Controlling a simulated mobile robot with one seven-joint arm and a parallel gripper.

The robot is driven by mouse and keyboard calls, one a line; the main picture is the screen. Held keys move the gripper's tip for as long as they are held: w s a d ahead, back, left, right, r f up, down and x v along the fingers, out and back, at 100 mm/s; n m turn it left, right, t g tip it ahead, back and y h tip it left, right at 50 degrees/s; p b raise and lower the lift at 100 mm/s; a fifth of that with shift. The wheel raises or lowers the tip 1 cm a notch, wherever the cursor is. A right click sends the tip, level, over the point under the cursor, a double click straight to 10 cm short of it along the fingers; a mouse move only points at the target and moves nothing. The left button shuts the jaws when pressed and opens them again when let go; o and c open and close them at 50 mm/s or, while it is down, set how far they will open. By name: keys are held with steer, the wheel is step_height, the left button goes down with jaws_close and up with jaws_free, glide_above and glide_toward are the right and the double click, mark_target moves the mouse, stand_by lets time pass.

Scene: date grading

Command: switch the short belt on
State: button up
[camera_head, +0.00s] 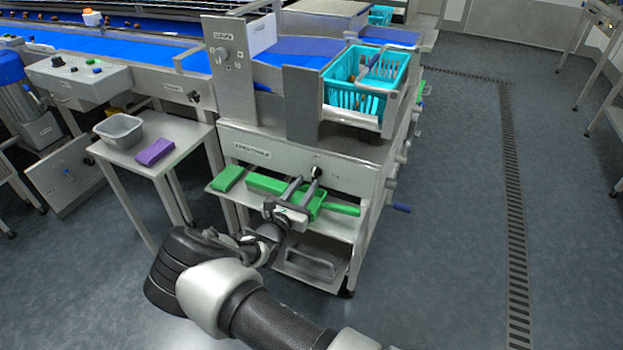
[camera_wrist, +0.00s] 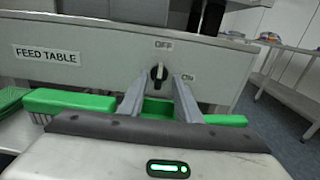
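A black rotary knob (camera_wrist: 158,73) sits on the grey front panel labelled FEED TABLE (camera_wrist: 47,55). Its white mark points up, towards OFF; ON is printed to the right. In the head view the knob (camera_head: 316,173) shows near the far fingertip. My gripper (camera_wrist: 159,86) is open, its two fingers pointing at the panel with the knob between them in the wrist picture. Whether the fingertips reach around the knob or stop short of it, I cannot tell. The short blue belt (camera_head: 294,49) lies above the panel. In the head view my gripper (camera_head: 303,184) is before the panel.
Green brushes (camera_head: 272,186) and a green block (camera_head: 227,178) lie on the shelf below my gripper. A turquoise crate (camera_head: 362,80) stands above the panel. A side table with a grey tub (camera_head: 118,129) and purple block (camera_head: 154,152) is left. Floor at right is clear.

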mark_target(313, 174)
steer(key=x, duration=0.5)
steer(key=shift+b, duration=0.35)
jaws_close()
